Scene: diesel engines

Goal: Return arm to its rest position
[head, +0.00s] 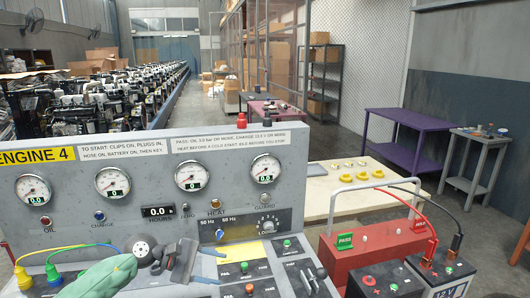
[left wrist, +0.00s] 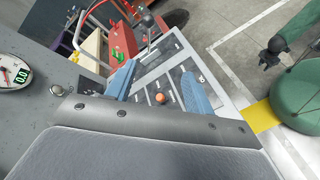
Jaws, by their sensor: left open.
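My left arm, in a green sleeve, comes in at the lower left of the head view. Its gripper (head: 209,266) is over the sloped lower panel of the grey engine console (head: 110,225). In the left wrist view the two blue fingers (left wrist: 158,88) stand wide apart with nothing between them. They are above the switch panel, with an orange knob showing between them. At the right of that view a dark end part, probably my right gripper (left wrist: 270,55), is small and its jaws are unclear. The head view does not show it.
Behind are a cream table (head: 335,200) with yellow parts and a purple table (head: 400,155). Yellow and blue plugs (head: 52,272) sit at the console's left.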

